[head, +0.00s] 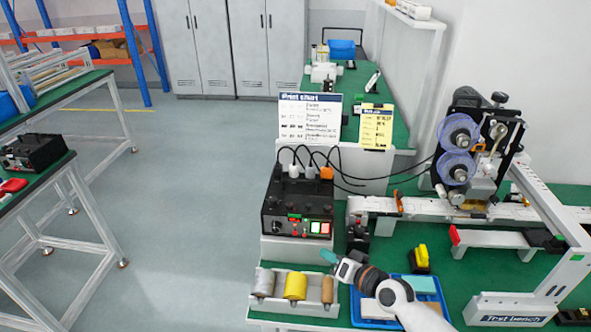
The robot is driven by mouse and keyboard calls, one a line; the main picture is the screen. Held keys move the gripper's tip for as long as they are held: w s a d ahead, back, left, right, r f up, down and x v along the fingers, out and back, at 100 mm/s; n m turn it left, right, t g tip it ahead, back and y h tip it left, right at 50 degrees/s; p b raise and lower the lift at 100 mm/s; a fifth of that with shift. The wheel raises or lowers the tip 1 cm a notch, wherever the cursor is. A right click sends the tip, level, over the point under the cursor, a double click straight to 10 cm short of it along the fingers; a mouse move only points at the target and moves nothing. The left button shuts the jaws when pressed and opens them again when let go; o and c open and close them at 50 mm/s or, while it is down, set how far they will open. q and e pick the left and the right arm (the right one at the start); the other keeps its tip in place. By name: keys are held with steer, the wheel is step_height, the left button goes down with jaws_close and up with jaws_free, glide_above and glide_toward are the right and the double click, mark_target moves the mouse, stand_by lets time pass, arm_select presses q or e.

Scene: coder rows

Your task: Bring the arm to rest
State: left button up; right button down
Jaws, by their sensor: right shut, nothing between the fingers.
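My right arm comes in from the bottom edge, over the green bench top (450,285). My right gripper (332,258) points left, close to the right end of the tray of rolls (322,312) and in front of the black control box (297,213). Its fingers look small here and are shut with nothing held. The arm hides part of a blue tray (374,320). I cannot tell how far above the bench the gripper is. My left gripper is not in view.
A coder machine with reels (460,150) and a white rail (430,208) stand at the right. A yellow-and-black item (421,259) lies near the arm. A test bench frame (515,308) fills the lower right. Open floor (190,200) lies at the left.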

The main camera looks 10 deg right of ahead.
steer(key=s+a+n, duration=0.1)
steer(key=s, duration=0.1)
steer(key=s+a+f+g, duration=0.1)
steer(key=s+a, duration=0.1)
steer(key=s+a+f+n+g, duration=0.1)
steer(key=s, duration=0.1)
steer(key=shift+s+a+n+y, duration=0.15)
steer(key=shift+a+n+y, duration=0.15)
steer(key=shift+y, duration=0.1)
steer(key=s+a+f+n+g+h, duration=0.1)
steer(key=s+a+f+n+g, duration=0.15)
steer(key=s, duration=0.65)
steer(key=s+d+r+g+h, duration=0.1)
steer(key=s+d+g+h, duration=0.3)
steer(key=s, duration=0.4)
steer(key=s+d+g+h, duration=0.1)
steer(key=s+d+h, duration=0.2)
steer(key=s+d, duration=0.4)
step_height(320, 180, down, 25)
steer(key=s+a+g, duration=0.1)
steer(key=s, duration=0.1)
steer(key=s+d+f+g, duration=0.1)
steer(key=s+d+f, duration=0.1)
steer(key=s+f, duration=1.4)
steer(key=shift+s+d, duration=0.25)
steer(key=shift+d, duration=0.1)
steer(key=shift+f+g, duration=0.1)
steer(key=shift+g, duration=0.15)
